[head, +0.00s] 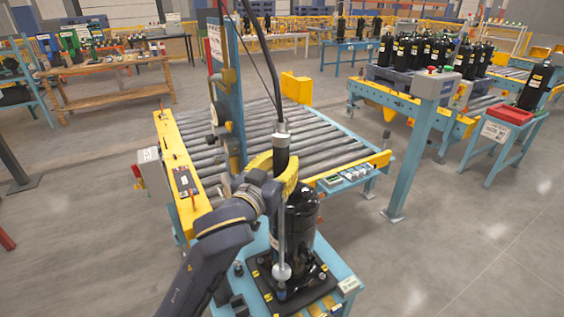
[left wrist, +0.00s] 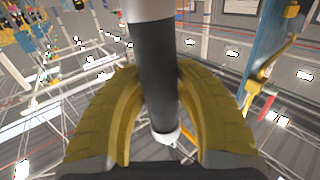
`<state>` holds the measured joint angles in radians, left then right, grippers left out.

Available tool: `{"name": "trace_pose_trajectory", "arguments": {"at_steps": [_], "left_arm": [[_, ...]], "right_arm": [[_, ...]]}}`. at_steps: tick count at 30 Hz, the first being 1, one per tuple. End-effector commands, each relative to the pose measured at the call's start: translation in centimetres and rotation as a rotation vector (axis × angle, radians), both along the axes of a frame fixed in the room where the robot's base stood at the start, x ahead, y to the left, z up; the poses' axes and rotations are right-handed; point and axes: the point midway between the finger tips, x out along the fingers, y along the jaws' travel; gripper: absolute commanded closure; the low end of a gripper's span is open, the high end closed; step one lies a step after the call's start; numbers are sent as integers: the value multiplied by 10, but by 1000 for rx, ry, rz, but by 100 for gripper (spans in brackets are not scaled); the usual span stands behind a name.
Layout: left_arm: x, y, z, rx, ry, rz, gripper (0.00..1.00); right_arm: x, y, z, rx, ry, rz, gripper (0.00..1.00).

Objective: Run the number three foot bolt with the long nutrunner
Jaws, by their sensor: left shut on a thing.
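The long nutrunner (head: 280,150) hangs upright from a cable, with a black grip and a long thin shaft. My left gripper (head: 284,168) has its yellow fingers around the black grip and is shut on it. The left wrist view shows the nutrunner's dark body (left wrist: 157,75) between the two curved yellow fingers (left wrist: 158,112). The black compressor (head: 302,216) stands upright just behind and right of the shaft, on a dark base plate (head: 318,279). The shaft's lower end is at the front of the compressor's foot plate; I cannot tell whether it sits on a bolt. My right gripper is not in view.
A blue bench (head: 348,285) carries the compressor. Behind it is a roller conveyor (head: 250,125) with yellow rails. A blue post with a control box (head: 436,86) stands to the right, and a blue upright panel (head: 226,80) rises behind the arm.

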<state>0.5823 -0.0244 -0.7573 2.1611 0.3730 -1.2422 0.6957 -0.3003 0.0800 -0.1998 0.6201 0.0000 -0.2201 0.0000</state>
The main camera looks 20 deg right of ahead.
Motion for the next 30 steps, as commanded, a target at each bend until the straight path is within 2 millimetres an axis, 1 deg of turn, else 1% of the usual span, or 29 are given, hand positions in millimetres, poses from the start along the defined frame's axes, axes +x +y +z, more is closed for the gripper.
{"name": "trace_pose_trajectory", "arguments": {"at_steps": [30], "left_arm": [[0, 0, -13, -2, -2, -1, 100]], "right_arm": [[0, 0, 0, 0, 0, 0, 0]]}}
